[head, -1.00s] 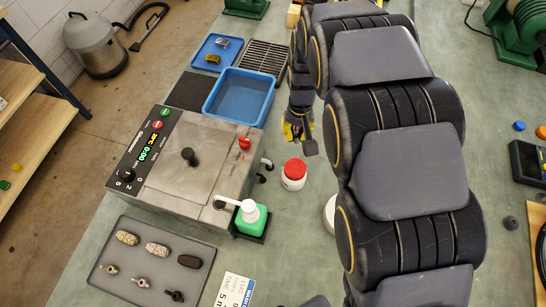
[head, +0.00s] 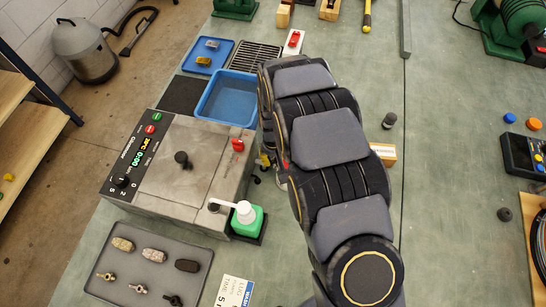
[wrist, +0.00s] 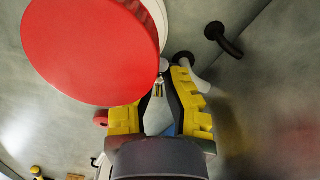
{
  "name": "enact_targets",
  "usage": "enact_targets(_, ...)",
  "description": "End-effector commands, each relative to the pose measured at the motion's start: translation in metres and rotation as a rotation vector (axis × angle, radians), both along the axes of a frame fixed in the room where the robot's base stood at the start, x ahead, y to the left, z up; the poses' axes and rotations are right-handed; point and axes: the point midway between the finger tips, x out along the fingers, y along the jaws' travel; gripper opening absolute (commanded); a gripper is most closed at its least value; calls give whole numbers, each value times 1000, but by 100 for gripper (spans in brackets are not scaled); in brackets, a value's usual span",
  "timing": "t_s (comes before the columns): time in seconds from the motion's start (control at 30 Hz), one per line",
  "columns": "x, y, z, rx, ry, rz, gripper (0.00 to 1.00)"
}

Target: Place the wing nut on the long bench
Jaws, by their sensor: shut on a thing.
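My gripper (wrist: 161,92) has yellow-and-black fingers closed together in the wrist view. Between the tips is a small brass-and-grey metal piece, apparently the wing nut (wrist: 158,86), though it is too small to see clearly. A white jar with a red lid (wrist: 90,50) is large and close beside the fingertips, at the upper left. In the head view my arm hides the jar and nearly all of the gripper. The long bench appears to be the grey-green worktop (head: 450,200).
A metal machine (head: 205,160) with a black knob and a green pump bottle (head: 248,222) stand left of my arm. A grey tray (head: 205,270) holds several small parts. A blue bin (head: 225,98) is behind. A dark cylinder (head: 389,120) stands right of my arm.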

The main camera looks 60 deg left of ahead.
Motion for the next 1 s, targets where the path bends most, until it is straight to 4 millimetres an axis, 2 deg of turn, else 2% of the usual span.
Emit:
enact_targets(0.3, 0, 0, -3, -1, -1, 1, 0)
enact_targets(0.33, 0, 0, -3, 0, -1, 1, 20)
enact_targets(0.37, 0, 0, -2, 0, -1, 1, 32)
enact_targets(0.4, 0, 0, -2, 0, -1, 1, 34)
enact_targets(0.77, 0, 1, 3, 1, 0, 0, 34)
enact_targets(0.87, 0, 1, 15, 1, -2, 1, 34)
enact_targets(1.0, 1, 2, 45, 6, -4, 1, 34)
